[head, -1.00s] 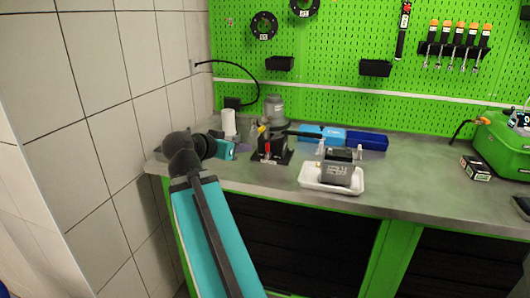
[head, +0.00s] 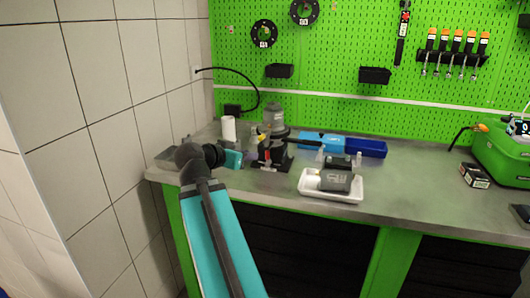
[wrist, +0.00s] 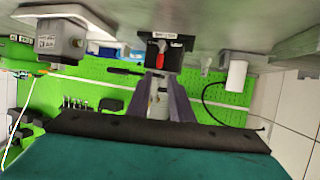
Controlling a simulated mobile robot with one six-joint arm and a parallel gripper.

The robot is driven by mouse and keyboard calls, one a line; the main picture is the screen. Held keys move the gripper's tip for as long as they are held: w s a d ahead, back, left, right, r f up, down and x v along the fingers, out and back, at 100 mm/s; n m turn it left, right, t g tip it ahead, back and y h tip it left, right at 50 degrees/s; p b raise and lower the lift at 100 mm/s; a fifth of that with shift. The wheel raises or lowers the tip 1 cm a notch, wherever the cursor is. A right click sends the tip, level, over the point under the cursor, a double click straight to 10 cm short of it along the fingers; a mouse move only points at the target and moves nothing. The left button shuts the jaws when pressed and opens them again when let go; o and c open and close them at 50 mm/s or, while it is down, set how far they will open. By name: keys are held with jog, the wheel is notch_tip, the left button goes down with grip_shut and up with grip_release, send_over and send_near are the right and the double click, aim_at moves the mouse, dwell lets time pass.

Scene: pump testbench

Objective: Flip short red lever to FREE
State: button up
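The short red lever (head: 267,155) is on the front of the dark pump unit (head: 272,145), on the bench's left part. In the wrist view, the picture is turned upside down and the red lever (wrist: 160,61) hangs below a labelled dark block (wrist: 165,47). My gripper (wrist: 161,86) shows as two purple-grey fingers with a gap between them, empty. The lever lies just beyond the fingertips, roughly in line with the gap, and I see no contact. In the head view my gripper's teal body (head: 233,159) is left of the pump; its fingertips are hard to make out. The lever's FREE marking is not readable.
A white tray (head: 316,194) with a grey block (head: 336,180) stands right of the pump. Blue bins (head: 366,148) are behind it. A white cylinder (head: 228,128) stands behind my gripper. The tiled wall is close on the left.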

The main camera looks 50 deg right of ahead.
aim_at(268, 157)
jog(key=p+x, duration=0.2)
jog(key=x, duration=0.1)
jog(key=shift+d, duration=0.35)
jog(key=p, duration=0.2)
jog(key=shift+w+d+f+p, duration=0.1)
jog(key=shift+d+p, duration=0.2)
jog(key=shift+p, duration=0.05)
jog(key=p+x, duration=0.1)
jog(key=p, duration=0.4)
jog(key=shift+d+f, duration=0.15)
jog(key=shift+d, duration=0.1)
jog(key=shift+p+x, duration=0.65)
jog(key=shift+x, duration=2.15)
jog(key=shift+f, duration=0.2)
grip_shut()
